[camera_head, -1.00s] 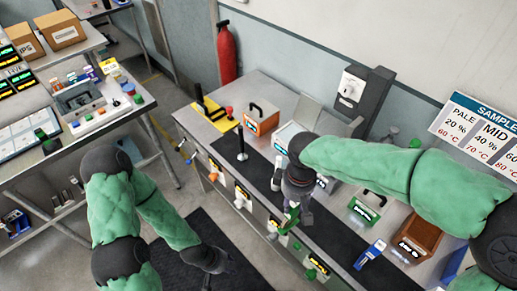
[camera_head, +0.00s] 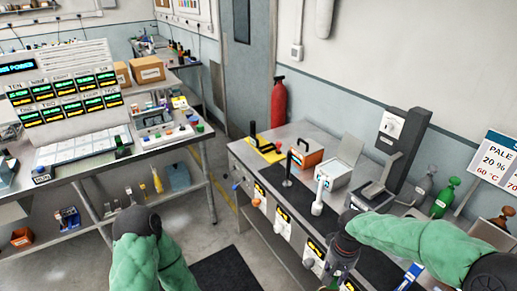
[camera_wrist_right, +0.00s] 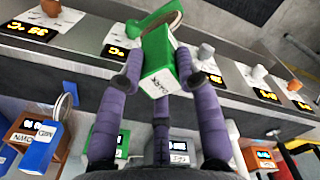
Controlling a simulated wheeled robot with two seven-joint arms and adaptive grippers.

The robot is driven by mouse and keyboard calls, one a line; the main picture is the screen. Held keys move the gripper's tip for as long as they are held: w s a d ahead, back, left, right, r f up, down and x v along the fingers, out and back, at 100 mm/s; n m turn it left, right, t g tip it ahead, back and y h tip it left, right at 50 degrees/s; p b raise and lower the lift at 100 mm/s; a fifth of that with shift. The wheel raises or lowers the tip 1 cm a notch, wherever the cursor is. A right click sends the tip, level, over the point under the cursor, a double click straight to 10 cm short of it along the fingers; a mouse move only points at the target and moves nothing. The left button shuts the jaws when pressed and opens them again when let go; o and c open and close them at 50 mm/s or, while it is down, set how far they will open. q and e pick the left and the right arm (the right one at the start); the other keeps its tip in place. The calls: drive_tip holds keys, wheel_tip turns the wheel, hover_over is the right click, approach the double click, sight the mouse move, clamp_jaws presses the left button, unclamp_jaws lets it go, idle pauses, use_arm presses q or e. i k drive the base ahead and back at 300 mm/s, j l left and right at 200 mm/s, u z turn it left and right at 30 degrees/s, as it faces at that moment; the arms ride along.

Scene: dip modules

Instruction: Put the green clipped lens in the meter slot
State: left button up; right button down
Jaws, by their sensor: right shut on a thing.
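The green clipped lens (camera_wrist_right: 157,55) is a green block with a dark-lettered white label and a round rim at its top. In the right wrist view it sits between the purple fingers of my right gripper (camera_wrist_right: 160,80), which is shut on it. In the head view my right gripper (camera_head: 338,272) is at the bottom, in front of the bench, and the lens is mostly hidden or out of frame. My left arm shows at the bottom left, but its gripper is out of view. I cannot tell for sure which device has the meter slot.
A grey device with coloured buttons (camera_head: 160,130) stands on the left table (camera_head: 100,157). A tall dark-grey apparatus (camera_head: 400,150) and an orange-fronted box (camera_head: 306,157) stand on the right bench. A blue clip (camera_wrist_right: 42,145) shows in the wrist view. Open floor lies between the tables.

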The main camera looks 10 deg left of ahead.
sight(264, 140)
drive_tip(key=i+j+u, duration=0.15)
drive_tip(key=i+j, duration=0.25)
drive_tip(key=i+j+u, duration=0.15)
drive_tip(key=i+j, duration=0.2)
drive_tip(key=i, duration=0.2)
drive_tip(key=i+j+u, duration=0.15)
drive_tip(key=i, duration=0.35)
drive_tip(key=j, duration=0.1)
